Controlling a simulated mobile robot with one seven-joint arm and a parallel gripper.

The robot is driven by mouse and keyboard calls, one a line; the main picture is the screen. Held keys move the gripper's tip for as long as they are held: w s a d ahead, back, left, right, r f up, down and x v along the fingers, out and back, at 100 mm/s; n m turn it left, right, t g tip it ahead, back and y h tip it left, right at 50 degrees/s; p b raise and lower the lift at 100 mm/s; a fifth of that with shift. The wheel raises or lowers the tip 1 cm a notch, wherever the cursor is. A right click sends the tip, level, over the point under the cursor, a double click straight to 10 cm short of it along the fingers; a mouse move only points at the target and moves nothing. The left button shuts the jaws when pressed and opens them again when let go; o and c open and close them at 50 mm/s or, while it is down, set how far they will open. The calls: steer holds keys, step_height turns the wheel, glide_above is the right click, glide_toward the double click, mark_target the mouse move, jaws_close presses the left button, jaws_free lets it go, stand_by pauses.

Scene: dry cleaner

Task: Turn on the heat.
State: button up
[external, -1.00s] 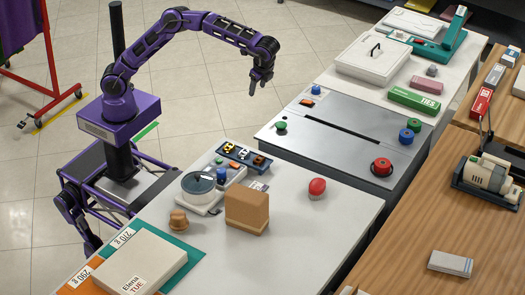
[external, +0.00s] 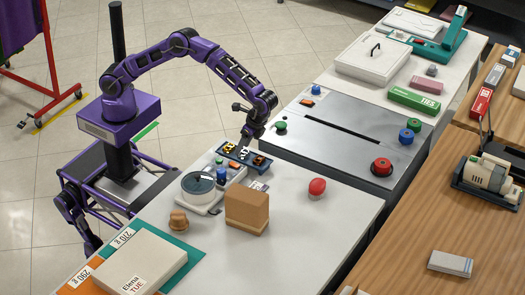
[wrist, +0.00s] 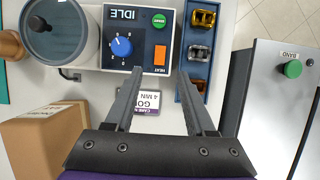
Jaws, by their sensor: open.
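A small machine with a round lidded pot (external: 198,184) stands on the white table. In the wrist view its control panel (wrist: 119,22) carries an upside-down IDLE label, a blue dial (wrist: 122,47), a green button (wrist: 159,20) and an orange rectangular switch (wrist: 160,55). Upside-down HEAT lettering is beside the orange switch. My gripper (wrist: 158,76) is open and empty, its fingertips on either side of the HEAT lettering, just short of the orange switch. I cannot tell whether it touches the panel. In the external view my gripper (external: 241,154) is over the blue tray beside the machine.
The blue tray (wrist: 188,88) with metal clips lies right of the panel. A purple-edged card (wrist: 148,106) lies below it. A brown box (external: 247,210) and a red dome button (external: 317,187) stand on the table. A grey bench (external: 345,125) with coloured buttons is alongside.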

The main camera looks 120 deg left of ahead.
mark_target(235, 164)
steer(key=x, duration=0.8)
steer(key=shift+s+f, duration=0.1)
steer(key=shift+f, duration=0.15)
jaws_close()
